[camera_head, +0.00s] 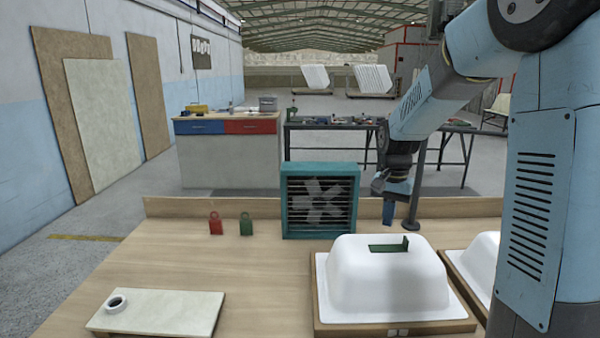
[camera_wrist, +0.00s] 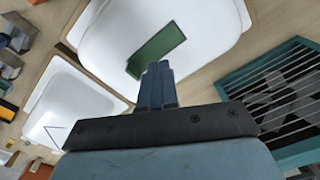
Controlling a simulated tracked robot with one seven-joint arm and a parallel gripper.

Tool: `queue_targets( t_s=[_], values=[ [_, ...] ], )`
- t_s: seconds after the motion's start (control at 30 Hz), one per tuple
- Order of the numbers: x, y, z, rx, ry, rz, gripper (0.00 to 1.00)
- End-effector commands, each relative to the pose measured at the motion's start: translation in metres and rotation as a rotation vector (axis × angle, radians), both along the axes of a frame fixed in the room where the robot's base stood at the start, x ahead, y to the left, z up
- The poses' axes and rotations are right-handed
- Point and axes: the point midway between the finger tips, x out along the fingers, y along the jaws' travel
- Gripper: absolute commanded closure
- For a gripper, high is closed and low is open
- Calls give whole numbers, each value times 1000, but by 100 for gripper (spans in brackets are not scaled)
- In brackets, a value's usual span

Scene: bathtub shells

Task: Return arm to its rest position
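My gripper (camera_head: 388,222) points down above the back edge of the bench, behind a white bathtub shell (camera_head: 385,285). In the wrist view its blue fingers (camera_wrist: 157,68) are close together with nothing visible between them. My arm bends over from the right side of the head view. A green angled plate (camera_head: 388,247) lies on top of the shell. It also shows in the wrist view (camera_wrist: 157,45), just beyond the fingertips in the picture and apart from them.
A teal fan box (camera_head: 320,168) stands left of my gripper. A red tag (camera_head: 215,223) and a green tag (camera_head: 246,225) stand beside it. A second shell (camera_head: 482,262) sits at right. The bench's left middle is clear.

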Motion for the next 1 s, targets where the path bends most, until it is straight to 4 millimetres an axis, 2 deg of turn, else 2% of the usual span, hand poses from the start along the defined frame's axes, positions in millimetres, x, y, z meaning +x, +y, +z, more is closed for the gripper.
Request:
queue_targets(
  t_s=[0.17, 0.5, 0.7, 1.0],
  values=[
    [-25, -1, 27, 3, -55, 50, 100],
    [-98, -5, 80, -9, -191, 197, 100],
    [-142, -6, 100, -30, -271, 283, 100],
    [-208, -7, 115, -77, -388, 409, 100]
  ],
)
